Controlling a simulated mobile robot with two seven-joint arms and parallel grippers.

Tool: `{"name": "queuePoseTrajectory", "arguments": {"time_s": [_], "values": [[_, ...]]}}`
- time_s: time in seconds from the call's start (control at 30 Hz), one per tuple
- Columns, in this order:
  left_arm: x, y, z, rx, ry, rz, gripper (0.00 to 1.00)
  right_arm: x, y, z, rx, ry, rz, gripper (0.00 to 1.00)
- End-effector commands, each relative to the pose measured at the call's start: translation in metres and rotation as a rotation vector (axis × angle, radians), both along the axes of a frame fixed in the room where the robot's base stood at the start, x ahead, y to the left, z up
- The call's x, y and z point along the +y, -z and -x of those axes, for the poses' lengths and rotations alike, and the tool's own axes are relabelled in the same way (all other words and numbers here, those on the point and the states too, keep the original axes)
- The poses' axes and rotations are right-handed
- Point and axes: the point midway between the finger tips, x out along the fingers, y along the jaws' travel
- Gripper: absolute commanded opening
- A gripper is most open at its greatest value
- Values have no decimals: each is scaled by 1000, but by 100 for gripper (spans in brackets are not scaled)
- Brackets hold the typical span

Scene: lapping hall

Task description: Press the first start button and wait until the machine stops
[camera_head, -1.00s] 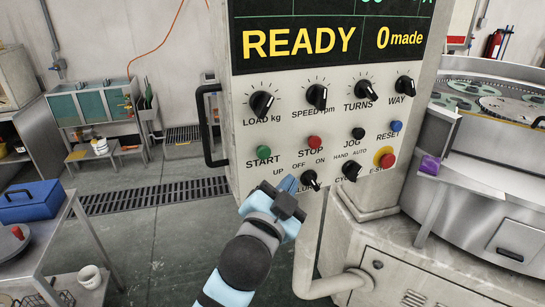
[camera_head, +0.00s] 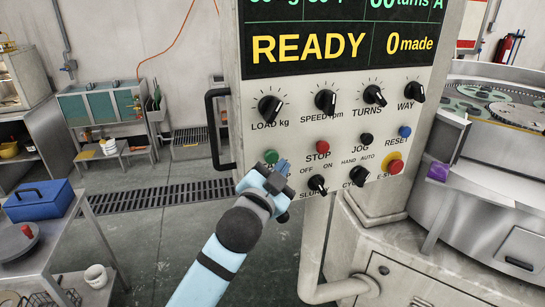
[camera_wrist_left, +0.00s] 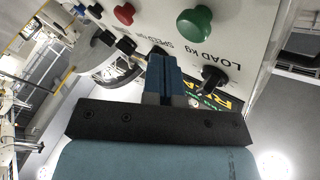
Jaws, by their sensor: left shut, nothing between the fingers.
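The green start button (camera_head: 270,156) is on the control panel (camera_head: 345,120), left of the red stop button (camera_head: 323,147). My left gripper (camera_head: 282,166) is shut and empty, with its tips just below and right of the green button, covering most of its label. In the left wrist view, the shut fingers (camera_wrist_left: 163,56) are in front of the panel face, and the green button (camera_wrist_left: 194,22) stands out beyond the tips, slightly to the right. I cannot tell whether they touch. The display (camera_head: 345,45) reads READY and 0 made. My right gripper is not in view.
Dark knobs, a blue reset button (camera_head: 405,131) and a red emergency stop (camera_head: 395,167) share the panel. A black handle (camera_head: 213,135) runs along its left edge. The round machine table (camera_head: 500,105) is at right. A cart with a blue toolbox (camera_head: 38,202) stands at left.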

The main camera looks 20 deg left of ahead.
Motion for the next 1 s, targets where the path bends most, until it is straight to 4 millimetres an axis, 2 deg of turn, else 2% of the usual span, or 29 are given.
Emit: {"name": "queuePoseTrajectory", "arguments": {"time_s": [0.23,1.0], "values": [[7,0,-9,2,0,2,0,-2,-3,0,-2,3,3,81],[7,0,-9,0,0,2,0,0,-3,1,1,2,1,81]]}}
